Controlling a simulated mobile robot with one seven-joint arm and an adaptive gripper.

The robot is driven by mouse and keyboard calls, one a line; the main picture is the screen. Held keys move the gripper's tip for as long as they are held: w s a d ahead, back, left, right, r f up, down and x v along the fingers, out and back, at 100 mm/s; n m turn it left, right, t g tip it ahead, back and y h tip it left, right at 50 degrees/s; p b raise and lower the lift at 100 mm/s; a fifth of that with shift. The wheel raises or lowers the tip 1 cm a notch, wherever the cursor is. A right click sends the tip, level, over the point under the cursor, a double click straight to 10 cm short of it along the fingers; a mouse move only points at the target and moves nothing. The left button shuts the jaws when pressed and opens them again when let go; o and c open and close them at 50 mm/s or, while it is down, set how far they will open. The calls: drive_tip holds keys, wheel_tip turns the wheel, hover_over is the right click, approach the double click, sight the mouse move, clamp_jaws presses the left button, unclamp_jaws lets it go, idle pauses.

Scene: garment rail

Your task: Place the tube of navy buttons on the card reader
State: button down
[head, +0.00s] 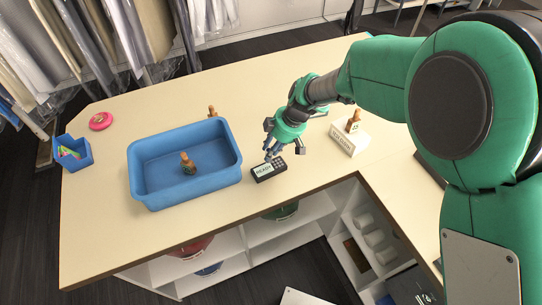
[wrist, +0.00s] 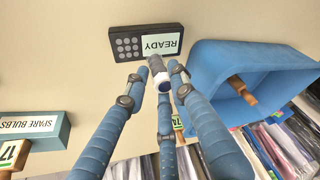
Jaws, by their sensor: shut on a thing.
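The card reader (head: 268,170) is a dark box with a keypad and a pale screen reading READY. It lies on the table right of the blue tub, and it shows at the top of the wrist view (wrist: 125,46). My gripper (head: 279,151) is just above and behind the card reader. In the wrist view its blue fingers (wrist: 160,82) are closed around a small tube (wrist: 156,66) with a grey body and a white end. The tube overlaps the reader's lower edge there; I cannot tell whether they touch. The tube's contents are not readable, and the fingers hide part of it.
A large blue tub (head: 147,191) holds a wooden piece (head: 188,164). Another wooden piece (head: 211,111) stands behind it. A white labelled box (head: 349,137) stands to the right. A small blue bin (head: 84,151) and a pink disc (head: 101,121) are far left. The table's front edge is close to the reader.

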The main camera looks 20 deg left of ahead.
drive_tip(key=shift+f, duration=1.75)
drive_tip(key=shift+f, duration=0.1)
drive_tip(key=c, duration=1.4)
unclamp_jaws()
drive_tip(key=shift+c, duration=0.2)
drive_tip(key=v, duration=1.2)
